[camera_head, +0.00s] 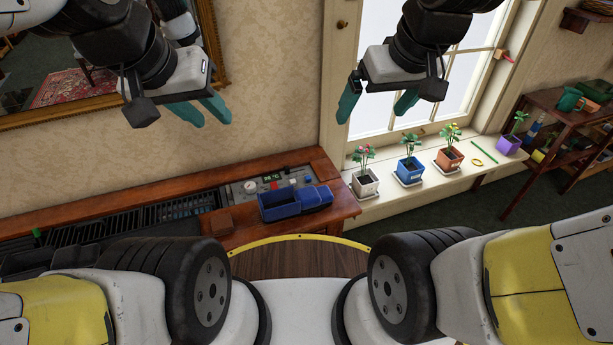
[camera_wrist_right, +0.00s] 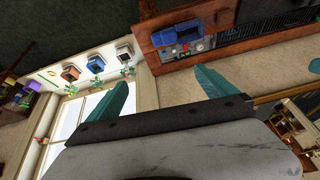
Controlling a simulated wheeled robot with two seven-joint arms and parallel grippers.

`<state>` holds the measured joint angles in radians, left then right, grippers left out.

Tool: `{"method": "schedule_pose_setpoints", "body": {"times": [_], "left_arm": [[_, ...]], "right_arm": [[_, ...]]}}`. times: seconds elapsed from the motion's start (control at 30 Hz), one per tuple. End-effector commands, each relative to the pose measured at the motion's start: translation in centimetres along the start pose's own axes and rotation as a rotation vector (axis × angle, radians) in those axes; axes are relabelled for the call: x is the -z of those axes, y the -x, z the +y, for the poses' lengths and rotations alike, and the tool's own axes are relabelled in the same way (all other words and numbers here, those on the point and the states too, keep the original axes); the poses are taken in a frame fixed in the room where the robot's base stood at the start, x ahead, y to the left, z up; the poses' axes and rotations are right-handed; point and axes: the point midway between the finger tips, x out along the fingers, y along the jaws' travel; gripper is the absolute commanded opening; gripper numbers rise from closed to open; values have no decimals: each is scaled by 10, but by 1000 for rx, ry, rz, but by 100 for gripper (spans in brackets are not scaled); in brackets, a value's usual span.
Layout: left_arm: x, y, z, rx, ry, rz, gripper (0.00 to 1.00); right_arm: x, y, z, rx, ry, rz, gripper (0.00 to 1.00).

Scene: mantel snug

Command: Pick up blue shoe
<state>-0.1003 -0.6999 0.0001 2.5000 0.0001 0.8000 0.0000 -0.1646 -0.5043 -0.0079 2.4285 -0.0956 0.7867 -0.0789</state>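A boxy dark blue object (camera_head: 294,203) lies on the right part of the wooden mantel shelf (camera_head: 345,203). It has a hollow left part and a lower right part, more like a toy truck; I see no clear shoe shape. It also shows in the right wrist view (camera_wrist_right: 178,35). My left gripper (camera_head: 204,112) is open and empty, up and to the left of it. My right gripper (camera_head: 376,104) is open and empty, up and to the right; its parted teal fingers show in the right wrist view (camera_wrist_right: 166,88). Neither touches anything.
A panel with a gauge (camera_head: 250,187) sits right behind the blue object. Potted plants, including a blue pot (camera_head: 408,170), line the windowsill at right. A mirror (camera_head: 70,70) hangs at upper left.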

Motion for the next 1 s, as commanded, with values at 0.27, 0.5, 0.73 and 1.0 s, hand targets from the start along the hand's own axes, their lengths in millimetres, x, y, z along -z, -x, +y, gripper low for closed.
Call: {"method": "schedule_pose_setpoints", "body": {"times": [0.27,0.5,0.73,1.0], "left_arm": [[0,0,0,0,0,0,34],[0,0,0,0,0,0,34],[0,0,0,0,0,0,34],[0,0,0,0,0,0,34]], "right_arm": [[45,-97,-13,-31,470,-235,95],[60,-201,-44,-31,911,-416,95],[44,-306,-80,-6,1332,-571,95],[16,-378,-105,25,1629,-671,95]]}}
